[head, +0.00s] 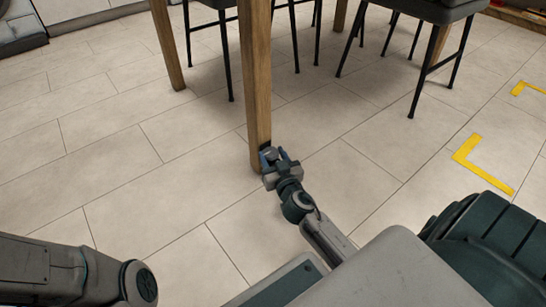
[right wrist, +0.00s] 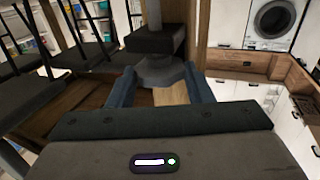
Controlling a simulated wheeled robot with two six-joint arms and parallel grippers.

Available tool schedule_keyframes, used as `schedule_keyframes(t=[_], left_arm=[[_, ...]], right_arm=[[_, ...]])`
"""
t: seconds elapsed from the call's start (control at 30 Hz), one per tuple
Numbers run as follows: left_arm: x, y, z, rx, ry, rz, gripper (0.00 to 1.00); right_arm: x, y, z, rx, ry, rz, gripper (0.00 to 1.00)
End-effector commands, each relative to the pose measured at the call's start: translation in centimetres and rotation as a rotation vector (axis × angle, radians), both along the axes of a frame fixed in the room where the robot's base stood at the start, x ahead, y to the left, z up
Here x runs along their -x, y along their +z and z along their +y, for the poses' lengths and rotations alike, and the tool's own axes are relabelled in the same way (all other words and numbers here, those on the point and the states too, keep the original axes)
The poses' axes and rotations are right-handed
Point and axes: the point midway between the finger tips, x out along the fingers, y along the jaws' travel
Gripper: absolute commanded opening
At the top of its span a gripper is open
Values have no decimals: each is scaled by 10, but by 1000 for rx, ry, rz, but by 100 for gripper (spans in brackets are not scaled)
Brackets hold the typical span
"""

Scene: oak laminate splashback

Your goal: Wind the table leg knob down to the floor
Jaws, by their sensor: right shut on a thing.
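The wooden table leg (head: 256,80) stands nearest to me in the head view, its foot on or close to the tiled floor. A small grey knob (head: 270,153) sits low on the leg's near side. In the right wrist view the knob (right wrist: 160,73) is a grey disc below a dark block (right wrist: 155,40), with a grey stem rising above the block. My right gripper (head: 276,160) is shut on the knob. In the right wrist view its blue fingers (right wrist: 161,90) are on either side of the disc. My left gripper is out of view.
Dark chairs (head: 440,12) with thin black legs stand beyond the leg. Another table leg (head: 168,45) is behind at left. Yellow corner marks (head: 467,150) lie on the floor at right. The tiled floor (head: 120,170) left of the leg is clear.

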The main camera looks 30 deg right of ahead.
Motion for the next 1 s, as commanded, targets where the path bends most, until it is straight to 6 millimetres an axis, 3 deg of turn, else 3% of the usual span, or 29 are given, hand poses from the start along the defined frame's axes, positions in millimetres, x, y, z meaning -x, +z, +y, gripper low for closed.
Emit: schedule_keyframes(t=[0.1, 0.13, 0.23, 0.63, 1.0], left_arm=[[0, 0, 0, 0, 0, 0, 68], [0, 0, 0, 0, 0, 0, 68], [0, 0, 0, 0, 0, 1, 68], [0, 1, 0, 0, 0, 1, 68], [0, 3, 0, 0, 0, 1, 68]], right_arm=[[0, 3, 0, 0, 2, -5, 23], [0, 3, 0, 0, 2, -5, 50], [0, 2, 0, 1, 1, -4, 68], [9, 0, 2, 0, 1, 0, 68], [74, 0, 19, 0, 1, 1, 68]])
